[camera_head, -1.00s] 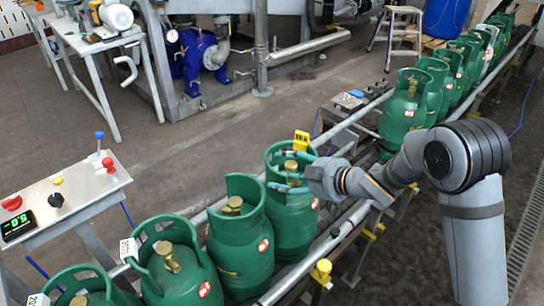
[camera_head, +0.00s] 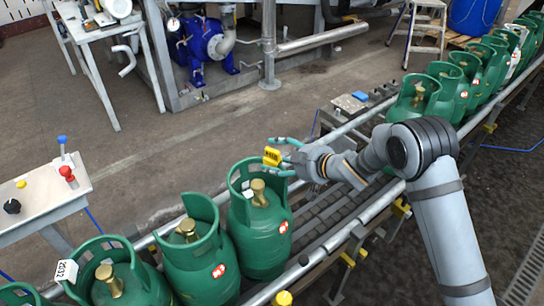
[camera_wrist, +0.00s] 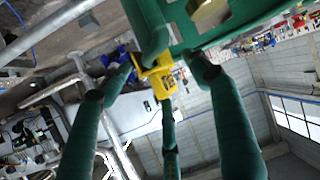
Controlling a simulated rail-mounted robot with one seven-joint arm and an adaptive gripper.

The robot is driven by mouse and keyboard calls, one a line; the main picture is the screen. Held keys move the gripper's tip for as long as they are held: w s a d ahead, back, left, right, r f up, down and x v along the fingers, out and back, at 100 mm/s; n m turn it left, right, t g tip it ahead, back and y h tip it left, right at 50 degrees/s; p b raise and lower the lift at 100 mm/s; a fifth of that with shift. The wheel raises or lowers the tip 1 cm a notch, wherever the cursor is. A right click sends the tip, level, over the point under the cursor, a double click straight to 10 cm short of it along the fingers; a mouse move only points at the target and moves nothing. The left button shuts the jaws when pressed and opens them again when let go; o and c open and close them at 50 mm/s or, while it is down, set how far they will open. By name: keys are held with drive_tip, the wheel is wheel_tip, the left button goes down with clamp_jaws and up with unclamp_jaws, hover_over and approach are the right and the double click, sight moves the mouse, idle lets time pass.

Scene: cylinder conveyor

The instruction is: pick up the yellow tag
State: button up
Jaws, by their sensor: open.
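The yellow tag (camera_head: 272,157) shows in the head view at the upper right of the collar of a green cylinder (camera_head: 259,237). In the wrist view the yellow tag (camera_wrist: 164,82) is ahead, in the gap between my gripper's green fingers. My gripper (camera_head: 280,156) is open, with its fingers reaching left from the right side; one finger shows above the tag and one below it. In the wrist view my gripper (camera_wrist: 160,90) has its fingers spread. Whether any finger touches the tag cannot be told. The cylinder's green collar and brass valve (camera_wrist: 207,8) show at the top.
Green cylinders stand on the conveyor on both sides, one close on the left (camera_head: 199,267). The conveyor (camera_head: 325,222) is bare right of the tagged cylinder, below my arm. A control panel (camera_head: 40,205) stands at left. A white-tagged cylinder (camera_head: 122,288) is at lower left.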

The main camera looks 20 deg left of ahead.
drive_tip(key=shift+w+a+f, duration=0.15)
drive_tip(key=shift+a, duration=0.05)
drive_tip(key=shift+c, duration=0.7)
drive_tip(key=c, duration=1)
drive_tip(key=shift+c, duration=0.4)
